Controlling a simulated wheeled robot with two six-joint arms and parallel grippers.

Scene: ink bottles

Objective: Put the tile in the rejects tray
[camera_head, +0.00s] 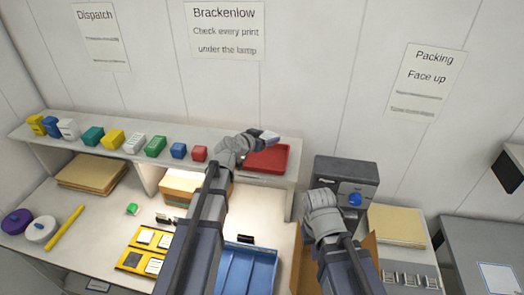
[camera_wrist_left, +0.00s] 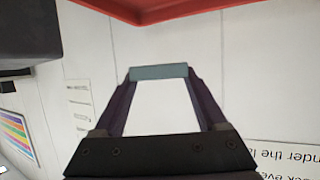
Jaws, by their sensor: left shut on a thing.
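My left gripper (camera_head: 262,137) is shut on a small tile (camera_head: 271,136), which shows as a grey piece at its fingertips. In the left wrist view the fingers (camera_wrist_left: 158,80) close on the tile's blue-grey edge (camera_wrist_left: 158,72). The gripper is at the upper left rim of a red tray (camera_head: 268,160) on the shelf, and the tile seems to be above or just behind that rim. The tray's red edge (camera_wrist_left: 150,12) crosses the top of the left wrist view. I cannot read a label on the tray. My right gripper (camera_head: 322,200) is beside a dark machine, its fingers unclear.
The dark machine (camera_head: 346,172) with a blue knob (camera_head: 355,199) stands to the right.

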